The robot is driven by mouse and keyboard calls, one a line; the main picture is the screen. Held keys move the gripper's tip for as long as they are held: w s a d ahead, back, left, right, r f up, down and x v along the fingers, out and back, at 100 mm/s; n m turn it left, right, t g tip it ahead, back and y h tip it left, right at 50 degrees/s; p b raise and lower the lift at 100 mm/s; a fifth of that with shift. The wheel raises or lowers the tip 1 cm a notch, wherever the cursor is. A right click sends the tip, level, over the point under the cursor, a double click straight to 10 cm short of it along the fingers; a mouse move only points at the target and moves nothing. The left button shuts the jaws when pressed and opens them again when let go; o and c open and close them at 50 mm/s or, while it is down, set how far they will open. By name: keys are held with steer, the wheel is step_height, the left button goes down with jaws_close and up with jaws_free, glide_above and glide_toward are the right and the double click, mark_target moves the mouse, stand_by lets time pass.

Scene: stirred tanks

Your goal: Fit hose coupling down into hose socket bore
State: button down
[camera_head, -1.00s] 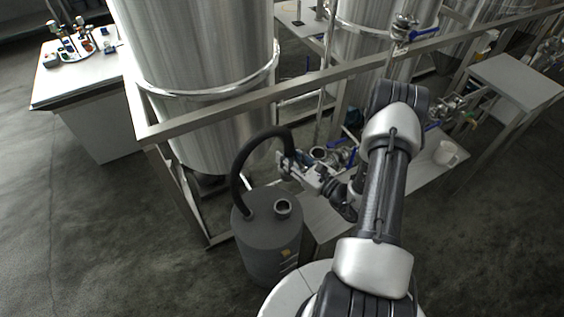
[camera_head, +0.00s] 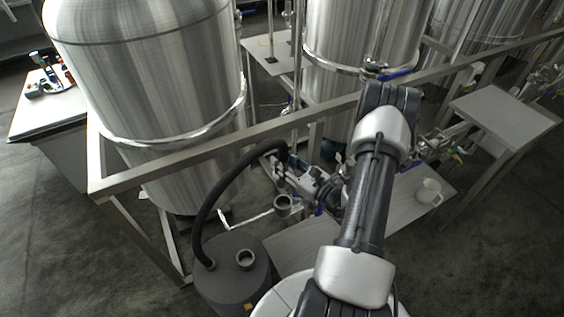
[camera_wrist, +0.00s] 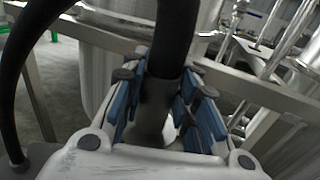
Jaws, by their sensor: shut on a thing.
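The black hose (camera_head: 203,218) arches up from a grey drum and ends in my gripper (camera_head: 288,172). In the wrist view my gripper (camera_wrist: 160,100) is shut around the dark grey hose coupling (camera_wrist: 154,112), with blue finger pads on both sides. The hose rises from the coupling there. In the head view the coupling is mostly hidden by the fingers. The hose socket (camera_head: 283,203), a grey upright ring with a dark bore, shows just below my gripper in the picture. The coupling appears apart from it; the height between them is unclear. The socket cannot be made out in the wrist view.
A steel frame rail (camera_head: 240,155) runs in front of the large tanks (camera_head: 150,90). The grey drum (camera_head: 225,285) has an open neck (camera_head: 246,258). A white mug (camera_head: 429,190) stands on the bench (camera_head: 400,203) at right. Blue-handled valves are close to my arm.

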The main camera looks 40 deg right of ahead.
steer(key=shift+d+f+b, duration=0.1)
steer(key=shift+f+b, duration=2.45)
steer(key=shift+f, duration=0.3)
step_height(320, 180, down, 10)
steer(key=b, duration=0.8)
steer(key=shift+b, duration=0.3)
stand_by(2.8)
steer(key=c, duration=1.2)
jaws_free()
steer(key=shift+s+f, duration=0.1)
